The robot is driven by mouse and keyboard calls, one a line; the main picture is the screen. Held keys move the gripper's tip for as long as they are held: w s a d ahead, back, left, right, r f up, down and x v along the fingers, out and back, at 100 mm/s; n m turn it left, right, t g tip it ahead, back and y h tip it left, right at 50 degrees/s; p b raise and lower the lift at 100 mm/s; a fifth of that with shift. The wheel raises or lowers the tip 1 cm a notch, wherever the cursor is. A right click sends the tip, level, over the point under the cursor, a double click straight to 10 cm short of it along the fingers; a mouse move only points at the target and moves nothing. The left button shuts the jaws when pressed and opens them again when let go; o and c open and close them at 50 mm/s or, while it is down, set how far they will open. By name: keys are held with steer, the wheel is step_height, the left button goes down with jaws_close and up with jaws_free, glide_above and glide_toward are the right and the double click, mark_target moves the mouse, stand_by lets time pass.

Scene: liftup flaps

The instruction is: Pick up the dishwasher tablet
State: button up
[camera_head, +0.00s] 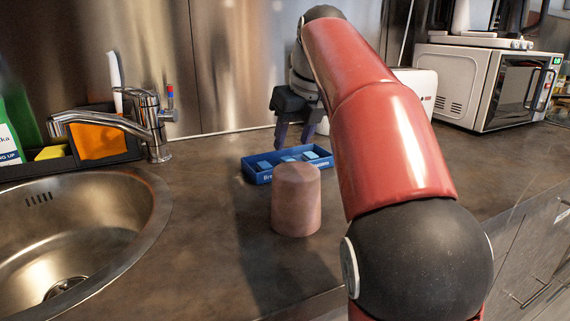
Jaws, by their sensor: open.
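Several small light-blue dishwasher tablets lie in a blue open tray (262,178) on the counter. One tablet (264,164) is at the left of the tray and another (289,159) near the middle. A further one (310,155) lies to the right. My gripper (294,144) is above and just behind the tray's middle, fingers pointing down and apart, with nothing seen between them. Whether the fingertips reach down to a tablet cannot be told. My red arm covers the area to the right of the tray.
A brownish-pink rounded cylinder (296,203) stands just in front of the tray. A steel sink (150,215) with a faucet (152,125) is at the left. A microwave (485,85) and a white appliance (420,90) stand at the back right. The metal wall is close behind.

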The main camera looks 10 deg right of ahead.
steer(key=b+x, duration=0.1)
steer(key=x, duration=0.3)
steer(key=shift+f, duration=0.4)
steer(key=shift+d, duration=0.1)
jaws_close()
